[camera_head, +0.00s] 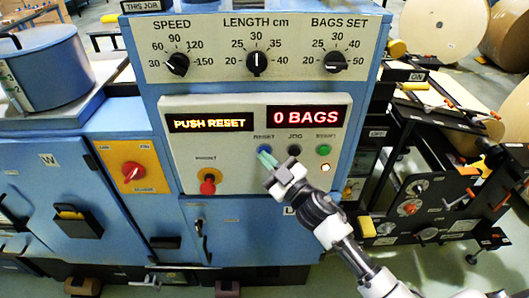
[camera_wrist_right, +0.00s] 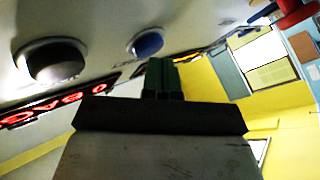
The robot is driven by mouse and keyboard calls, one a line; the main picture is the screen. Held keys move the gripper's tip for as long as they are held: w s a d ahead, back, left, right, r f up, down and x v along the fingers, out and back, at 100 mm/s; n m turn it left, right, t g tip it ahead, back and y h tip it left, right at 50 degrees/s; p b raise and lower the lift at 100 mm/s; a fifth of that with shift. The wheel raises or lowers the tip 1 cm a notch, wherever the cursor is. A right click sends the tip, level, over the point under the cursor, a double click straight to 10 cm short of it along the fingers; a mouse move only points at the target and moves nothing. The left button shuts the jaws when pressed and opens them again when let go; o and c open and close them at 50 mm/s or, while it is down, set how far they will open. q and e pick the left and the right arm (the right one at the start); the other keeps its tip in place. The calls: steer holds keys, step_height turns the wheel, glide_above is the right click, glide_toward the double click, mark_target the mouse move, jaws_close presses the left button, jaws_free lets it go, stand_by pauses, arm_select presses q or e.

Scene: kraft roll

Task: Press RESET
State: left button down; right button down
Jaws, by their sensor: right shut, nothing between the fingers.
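The RESET button (camera_head: 264,149) is a blue round button under its label on the pale control panel (camera_head: 230,182). The panel's left display (camera_head: 210,123) reads PUSH RESET and the right display (camera_head: 309,116) reads 0 BAGS. My right gripper (camera_head: 265,157) is shut and empty, its green fingertips at the lower edge of the blue button. In the right wrist view the blue button (camera_wrist_right: 146,43) shows just beyond the fingertips (camera_wrist_right: 163,74), to their upper left. I cannot tell whether they touch it. My left gripper is out of view.
A black JOG button (camera_head: 294,150) and a green button (camera_head: 323,150) sit to the right of RESET. A red knob (camera_head: 208,186) on yellow sticks out at lower left. Three dials (camera_head: 256,63) are above. A black machine frame (camera_head: 425,190) stands to the right.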

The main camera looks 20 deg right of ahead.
steer(key=shift+w, duration=0.2)
steer(key=shift+s, duration=0.15)
stand_by(0.5)
steer(key=shift+s+a, duration=0.15)
steer(key=shift+s, duration=0.5)
steer(key=s, duration=0.2)
steer(key=s+a+p, duration=0.1)
steer(key=s, duration=0.1)
steer(key=shift+s+a, duration=0.2)
steer(key=shift+s, duration=0.2)
stand_by(0.4)
